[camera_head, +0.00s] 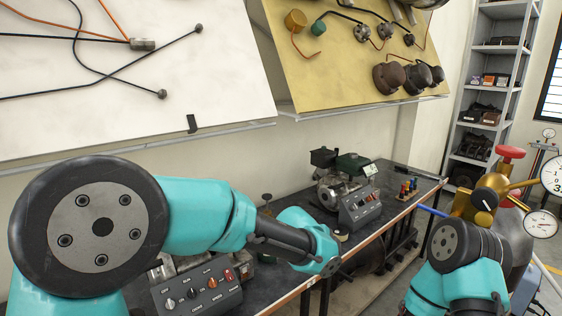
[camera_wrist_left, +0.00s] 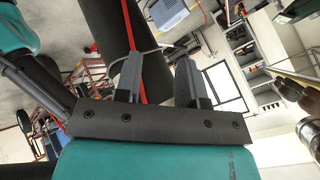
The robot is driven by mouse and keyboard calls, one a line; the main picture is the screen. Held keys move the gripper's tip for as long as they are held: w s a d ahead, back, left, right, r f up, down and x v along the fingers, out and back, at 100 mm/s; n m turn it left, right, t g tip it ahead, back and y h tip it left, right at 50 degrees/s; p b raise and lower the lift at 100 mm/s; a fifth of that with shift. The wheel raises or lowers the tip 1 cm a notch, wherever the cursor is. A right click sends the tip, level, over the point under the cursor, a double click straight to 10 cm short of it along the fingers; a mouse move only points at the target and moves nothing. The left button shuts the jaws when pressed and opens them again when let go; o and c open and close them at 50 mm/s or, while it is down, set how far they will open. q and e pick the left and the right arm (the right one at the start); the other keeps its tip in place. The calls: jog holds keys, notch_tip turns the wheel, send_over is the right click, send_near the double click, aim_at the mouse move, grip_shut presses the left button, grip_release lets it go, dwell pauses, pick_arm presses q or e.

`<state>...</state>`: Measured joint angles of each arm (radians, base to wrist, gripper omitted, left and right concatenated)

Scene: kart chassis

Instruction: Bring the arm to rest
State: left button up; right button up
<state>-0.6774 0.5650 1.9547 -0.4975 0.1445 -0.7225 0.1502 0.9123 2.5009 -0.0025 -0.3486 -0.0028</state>
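My left arm (camera_head: 210,215) reaches in from the left across the workbench, bent, with its last visible joint over the bench's front edge. Its fingertips do not show in the head view. In the left wrist view my left gripper (camera_wrist_left: 158,78) has two dark fingers standing apart with a gap between them, and I see nothing held. A dark tube with a red stripe (camera_wrist_left: 125,30) passes behind the fingers; I cannot tell what it belongs to. My right arm (camera_head: 460,270) is at the lower right, and its gripper is out of the picture. No kart chassis is clearly recognisable.
The workbench (camera_head: 395,208) runs along the wall. It carries a machine with a grey control box (camera_head: 360,207), and another control box (camera_head: 200,292) is nearer. Gauges (camera_head: 541,223) and brass fittings stand close behind my right arm. Shelves (camera_head: 484,92) are at the far right.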

pick_arm(q)
jog(key=s+a+f+n+g+y, duration=0.15)
jog(key=a+f+n, duration=0.35)
jog(key=a+f, duration=0.6)
jog(key=s+a+f+n+g, duration=0.15)
jog(key=a+f+n, duration=0.5)
jog(key=f, duration=0.65)
jog(key=s+a+f+n+g+y, duration=0.1)
jog(key=s+a+f+n, duration=1)
jog(key=s+a+f, duration=0.4)
jog(key=s+a, duration=0.3)
jog(key=shift+s+f, duration=0.25)
jog(key=shift+f, duration=0.05)
jog(key=shift+o, duration=0.6)
jog(key=shift+w+d, duration=0.1)
jog(key=shift+d, duration=0.05)
